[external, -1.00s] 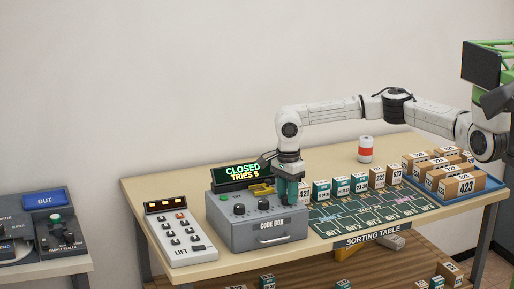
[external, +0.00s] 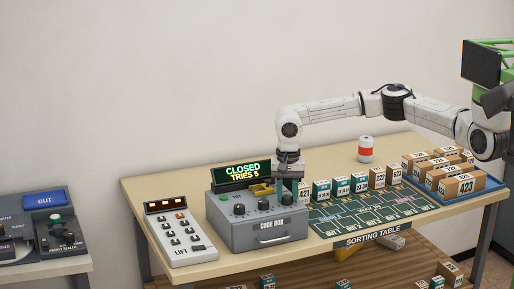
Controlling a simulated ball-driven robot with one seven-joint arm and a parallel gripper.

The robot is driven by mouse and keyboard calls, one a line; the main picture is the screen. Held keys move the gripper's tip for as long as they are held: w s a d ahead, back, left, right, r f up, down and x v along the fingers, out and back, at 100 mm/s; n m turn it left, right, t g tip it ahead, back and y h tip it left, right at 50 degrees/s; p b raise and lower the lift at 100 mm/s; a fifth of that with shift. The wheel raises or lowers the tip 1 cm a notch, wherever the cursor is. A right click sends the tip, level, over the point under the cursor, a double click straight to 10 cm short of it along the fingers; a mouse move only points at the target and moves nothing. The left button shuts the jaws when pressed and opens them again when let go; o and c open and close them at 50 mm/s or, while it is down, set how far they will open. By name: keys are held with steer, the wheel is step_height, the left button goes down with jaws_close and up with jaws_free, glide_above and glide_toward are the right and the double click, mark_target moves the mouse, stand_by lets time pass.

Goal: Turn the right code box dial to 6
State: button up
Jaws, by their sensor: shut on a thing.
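The grey code box (external: 256,233) stands on the table, with a display (external: 243,173) behind it reading "CLOSED TRIES 5". Its left dial (external: 239,210) and middle dial (external: 265,209) are in plain view on the top. My gripper (external: 290,199) points down at the right end of the box top and is shut on the right dial, which the fingers mostly hide. The number the right dial points to is too small and covered to read. A green button (external: 223,197) sits at the back left of the box top.
A white lift keypad (external: 180,233) stands left of the box. Numbered boxes (external: 358,182) stand in a row on the right, behind the green sorting mat (external: 350,213). A red and white can (external: 365,149) stands farther back. A blue tray (external: 469,197) holds brown boxes.

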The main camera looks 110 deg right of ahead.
mark_target(287, 196)
steer(key=shift+r+n, duration=0.1)
steer(key=shift+n, duration=0.4)
steer(key=o, duration=1)
steer(key=shift+o, duration=0.2)
step_height(287, 196, up, 11)
steer(key=b, duration=0.1)
steer(key=shift+f, duration=0.2)
